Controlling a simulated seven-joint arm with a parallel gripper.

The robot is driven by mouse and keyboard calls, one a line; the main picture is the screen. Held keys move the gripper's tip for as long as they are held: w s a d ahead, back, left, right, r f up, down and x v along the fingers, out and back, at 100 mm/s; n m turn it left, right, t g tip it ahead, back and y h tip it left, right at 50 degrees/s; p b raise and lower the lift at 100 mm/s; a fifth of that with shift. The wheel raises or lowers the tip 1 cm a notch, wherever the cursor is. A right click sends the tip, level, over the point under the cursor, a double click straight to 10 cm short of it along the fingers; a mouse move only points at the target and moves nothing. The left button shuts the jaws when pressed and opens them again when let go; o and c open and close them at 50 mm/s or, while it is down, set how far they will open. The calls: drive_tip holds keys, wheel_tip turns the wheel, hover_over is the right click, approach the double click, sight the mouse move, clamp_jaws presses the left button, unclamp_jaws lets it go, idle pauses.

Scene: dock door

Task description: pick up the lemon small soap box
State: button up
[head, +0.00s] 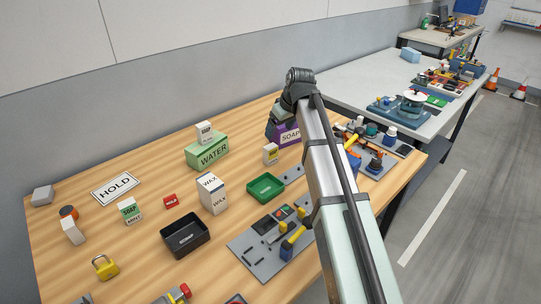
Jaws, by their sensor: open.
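A small white box with a yellow lower part (271,153) stands upright on the wooden table, right of the green WATER box; its print is too small to read, but its colour fits the lemon small soap box. My gripper (273,130) hangs from the wrist just beyond and above this box, beside the purple SOAP box (289,136). It is open and appears apart from the small box. Its fingertips are hard to make out. Other small soap boxes are a green and white one marked MINT (130,211) and a white one (205,132) on the WATER box (207,154).
A green tray (266,196) and white WAX box (213,195) stand nearer than the small box. A black tray (185,246), grey tool board (262,262), yellow padlock (105,267) and HOLD sign (117,187) lie on the table. My arm hides part of the right side.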

sight(271, 147)
drive_tip(key=x, duration=1.2)
drive_tip(key=shift+w+a+f, duration=0.1)
drive_tip(key=shift+w+f, duration=0.1)
drive_tip(key=shift+f, duration=0.05)
drive_tip(key=c, duration=1.1)
drive_tip(key=shift+r, duration=0.1)
